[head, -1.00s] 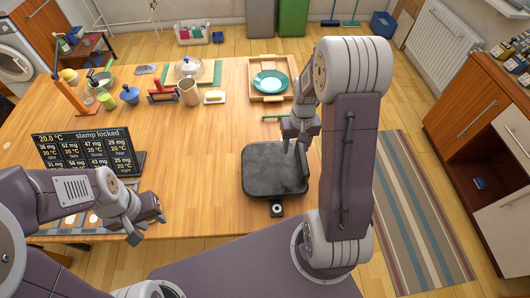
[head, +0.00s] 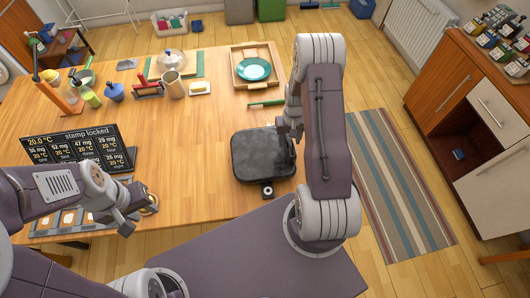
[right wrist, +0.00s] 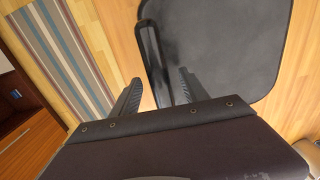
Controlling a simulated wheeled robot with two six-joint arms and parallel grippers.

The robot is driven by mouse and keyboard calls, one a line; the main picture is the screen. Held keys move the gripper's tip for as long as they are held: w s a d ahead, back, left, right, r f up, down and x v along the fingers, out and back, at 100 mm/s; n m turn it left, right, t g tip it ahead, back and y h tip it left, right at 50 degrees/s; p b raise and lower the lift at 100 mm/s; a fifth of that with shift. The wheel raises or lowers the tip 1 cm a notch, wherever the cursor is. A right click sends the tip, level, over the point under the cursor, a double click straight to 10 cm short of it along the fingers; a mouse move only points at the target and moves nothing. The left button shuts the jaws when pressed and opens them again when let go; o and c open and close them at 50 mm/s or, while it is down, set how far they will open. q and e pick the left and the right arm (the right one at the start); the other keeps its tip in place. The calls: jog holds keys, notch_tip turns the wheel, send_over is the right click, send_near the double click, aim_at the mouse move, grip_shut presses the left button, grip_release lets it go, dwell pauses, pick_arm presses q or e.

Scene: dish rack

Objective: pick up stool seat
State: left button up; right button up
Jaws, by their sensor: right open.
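The black, rounded-square stool seat (head: 262,157) lies flat near the table's front right edge. It also shows in the right wrist view (right wrist: 225,45), with a raised dark bar along its near side. My right gripper (head: 294,138) is at the seat's right edge. In the right wrist view its open fingers (right wrist: 158,88) stand on either side of the bar's near end, with gaps visible; contact cannot be told. My left gripper (head: 138,214) is over the table's front left, away from the seat, with its fingers apart and nothing visible between them.
A dark display (head: 80,150) stands on the table's left. A green-handled brush (head: 266,103) and a wooden tray with a teal plate (head: 256,69) lie behind the seat. A small black object with a white ring (head: 267,190) sits before it. Table left of the seat is clear.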

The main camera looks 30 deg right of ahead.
jog(key=shift+w+f, duration=0.1)
jog(key=shift+f, duration=0.05)
jog(key=shift+f, duration=0.2)
dwell(0.4)
grip_shut()
dwell(1.4)
